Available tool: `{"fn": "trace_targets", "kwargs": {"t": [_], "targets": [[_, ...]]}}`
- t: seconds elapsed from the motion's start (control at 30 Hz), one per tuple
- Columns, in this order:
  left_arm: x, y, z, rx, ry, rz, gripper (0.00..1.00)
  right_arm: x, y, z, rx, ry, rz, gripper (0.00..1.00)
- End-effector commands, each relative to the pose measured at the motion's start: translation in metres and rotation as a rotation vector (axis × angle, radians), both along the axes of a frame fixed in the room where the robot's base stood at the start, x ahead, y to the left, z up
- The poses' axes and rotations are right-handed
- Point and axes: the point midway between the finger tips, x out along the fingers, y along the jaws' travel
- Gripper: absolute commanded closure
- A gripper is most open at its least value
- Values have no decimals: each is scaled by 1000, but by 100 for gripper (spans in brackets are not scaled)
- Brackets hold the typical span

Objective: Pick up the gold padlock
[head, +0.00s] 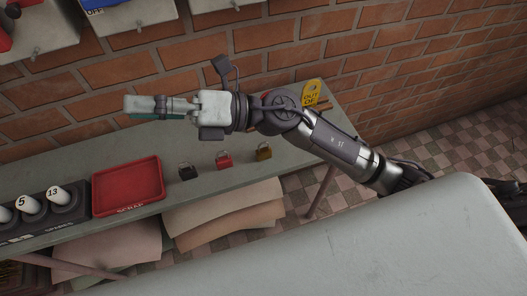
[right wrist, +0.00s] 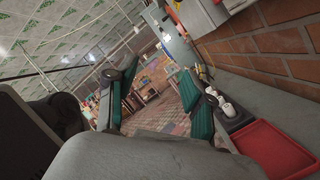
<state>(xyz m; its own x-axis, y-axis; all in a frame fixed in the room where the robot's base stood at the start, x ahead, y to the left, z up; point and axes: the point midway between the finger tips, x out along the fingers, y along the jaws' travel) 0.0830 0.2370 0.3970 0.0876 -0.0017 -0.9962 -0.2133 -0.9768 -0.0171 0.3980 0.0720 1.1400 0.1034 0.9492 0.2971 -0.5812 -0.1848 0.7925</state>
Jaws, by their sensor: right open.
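The gold padlock (head: 264,152) stands on the grey shelf along the brick wall in the head view, at the right end of a row of three. A red padlock (head: 224,160) and a black padlock (head: 187,171) stand to its left. My right gripper (head: 157,107) is above the shelf, over and left of the padlocks, pointing left and apart from them. In the right wrist view its green-padded fingers (right wrist: 155,100) are spread with nothing between them. The padlocks do not show in the right wrist view. My left gripper is not in view.
A red tray (head: 127,208) marked scrap lies left of the padlocks; it also shows in the right wrist view (right wrist: 276,152). Numbered white cylinders (head: 57,194) stand in a dark holder beyond it. Wall boxes hang above left.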

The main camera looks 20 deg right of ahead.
Motion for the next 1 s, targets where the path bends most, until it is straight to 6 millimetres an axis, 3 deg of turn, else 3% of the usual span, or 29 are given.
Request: {"fn": "trace_targets", "kwargs": {"t": [0.07, 0.17, 0.27, 0.33, 0.4, 0.5, 0.6, 0.77, 1.0], "targets": [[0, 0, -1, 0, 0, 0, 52, -19, 11, -33, -230, -195, 129, 48], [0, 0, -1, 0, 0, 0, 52, -29, 1, -89, -549, -402, 282, 48], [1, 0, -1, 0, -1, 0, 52, -18, -36, -143, -894, -561, 413, 48], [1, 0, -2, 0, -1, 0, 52, 0, -75, -169, -1132, -631, 484, 48], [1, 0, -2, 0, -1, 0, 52, 18, -115, -184, -1347, -668, 539, 48], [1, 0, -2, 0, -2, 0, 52, 40, -165, -190, -1589, -680, 587, 48], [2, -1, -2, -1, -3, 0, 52, 53, -197, -188, -1738, -669, 614, 48], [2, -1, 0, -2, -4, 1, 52, 58, -214, -195, -1811, -654, 629, 48], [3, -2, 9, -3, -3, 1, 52, 57, -213, -241, -1806, -653, 632, 48]]}}
